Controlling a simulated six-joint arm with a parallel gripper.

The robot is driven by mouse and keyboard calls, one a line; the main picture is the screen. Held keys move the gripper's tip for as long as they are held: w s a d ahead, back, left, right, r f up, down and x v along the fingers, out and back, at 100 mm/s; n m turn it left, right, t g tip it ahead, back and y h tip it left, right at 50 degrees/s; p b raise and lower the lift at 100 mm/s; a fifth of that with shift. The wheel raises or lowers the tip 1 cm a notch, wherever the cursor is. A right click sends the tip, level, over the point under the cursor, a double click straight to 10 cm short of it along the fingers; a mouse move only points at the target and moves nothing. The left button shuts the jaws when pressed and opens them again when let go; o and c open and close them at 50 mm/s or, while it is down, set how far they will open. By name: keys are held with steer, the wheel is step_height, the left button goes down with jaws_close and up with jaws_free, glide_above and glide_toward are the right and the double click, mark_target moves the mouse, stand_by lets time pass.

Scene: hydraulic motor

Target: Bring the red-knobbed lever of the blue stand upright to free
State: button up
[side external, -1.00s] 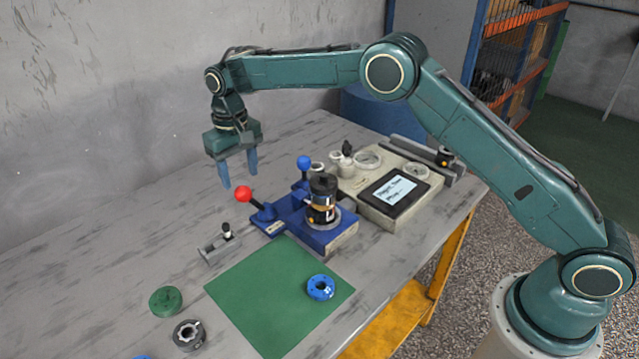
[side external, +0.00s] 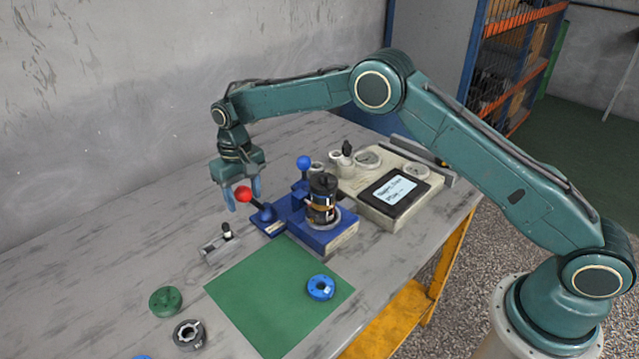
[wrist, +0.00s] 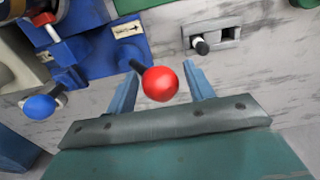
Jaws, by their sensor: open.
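The blue stand (side external: 325,237) sits on the table and holds a dark cylindrical motor (side external: 322,200). Its red-knobbed lever (side external: 244,194) leans out to the left, tilted from upright. In the wrist view the red knob (wrist: 160,84) lies between the two blue fingers of my gripper (wrist: 162,82), with a gap on each side. My gripper (side external: 243,195) is open, pointing down around the knob, and holds nothing. The stand's blue-knobbed lever (side external: 304,163) rises at the back; its blue knob also shows in the wrist view (wrist: 39,107).
A grey clamp block with a black-and-white pin (side external: 222,242) lies just left of the stand. A green mat (side external: 270,295) with a blue ring (side external: 320,287) is in front. A control box with a screen (side external: 395,189) stands right. Green (side external: 166,299) and dark (side external: 188,334) rings lie front left.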

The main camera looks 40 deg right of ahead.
steer(key=shift+a, duration=0.1)
steer(key=c, duration=0.5)
